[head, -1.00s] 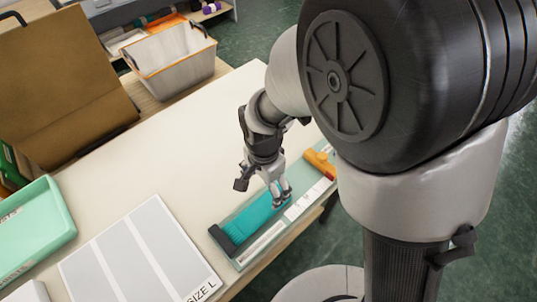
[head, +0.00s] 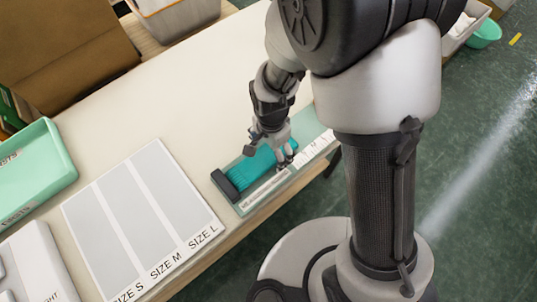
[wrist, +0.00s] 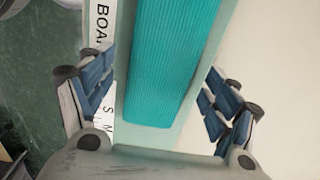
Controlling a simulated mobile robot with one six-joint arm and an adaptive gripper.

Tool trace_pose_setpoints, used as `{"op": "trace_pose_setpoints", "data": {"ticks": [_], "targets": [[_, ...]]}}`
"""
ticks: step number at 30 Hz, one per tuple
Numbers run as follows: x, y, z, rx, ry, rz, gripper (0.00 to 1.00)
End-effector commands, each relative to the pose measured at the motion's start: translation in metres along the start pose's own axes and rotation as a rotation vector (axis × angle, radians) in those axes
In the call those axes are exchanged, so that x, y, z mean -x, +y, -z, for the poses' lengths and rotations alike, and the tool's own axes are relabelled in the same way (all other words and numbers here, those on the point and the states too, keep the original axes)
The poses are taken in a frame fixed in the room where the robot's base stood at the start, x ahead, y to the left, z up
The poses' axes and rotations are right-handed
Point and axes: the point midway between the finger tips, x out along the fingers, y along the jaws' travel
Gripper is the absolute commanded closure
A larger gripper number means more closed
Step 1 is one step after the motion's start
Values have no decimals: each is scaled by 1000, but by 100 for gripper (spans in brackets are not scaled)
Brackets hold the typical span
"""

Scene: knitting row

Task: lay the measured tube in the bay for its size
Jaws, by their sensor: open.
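A teal ribbed knitted tube (head: 250,170) lies flat on the pale green measuring board (head: 241,209), one end near a dark block (head: 224,186). In the wrist view the tube (wrist: 165,60) runs between the fingers of my gripper (wrist: 158,92). My gripper (head: 285,160) is open over the tube's far end, one finger on each side; I cannot tell whether the fingers touch it. The white sizing mat (head: 219,221) lies to the left with three grey bays: SIZE S (head: 106,247), SIZE M (head: 137,220) and SIZE L (head: 168,193). All three bays are empty.
A mint tray (head: 62,160) stands at the left edge, with a white device (head: 40,262) in front of it. The cream tabletop (head: 170,105) behind the mat is clear.

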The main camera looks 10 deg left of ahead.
Motion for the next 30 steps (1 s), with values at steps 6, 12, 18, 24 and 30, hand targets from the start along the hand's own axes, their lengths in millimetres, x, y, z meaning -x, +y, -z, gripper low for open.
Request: {"op": "trace_pose_setpoints", "data": {"ticks": [6, 12, 18, 24, 30], "targets": [[1, 0, 0, 0, 0, 1, 26], [2, 0, 0, 0, 0, 1, 40], [2, 0, 0, 0, 0, 1, 53], [2, 0, 0, 0, 0, 1, 58], [8, -1, 0, 0, 1, 2, 58]]}}
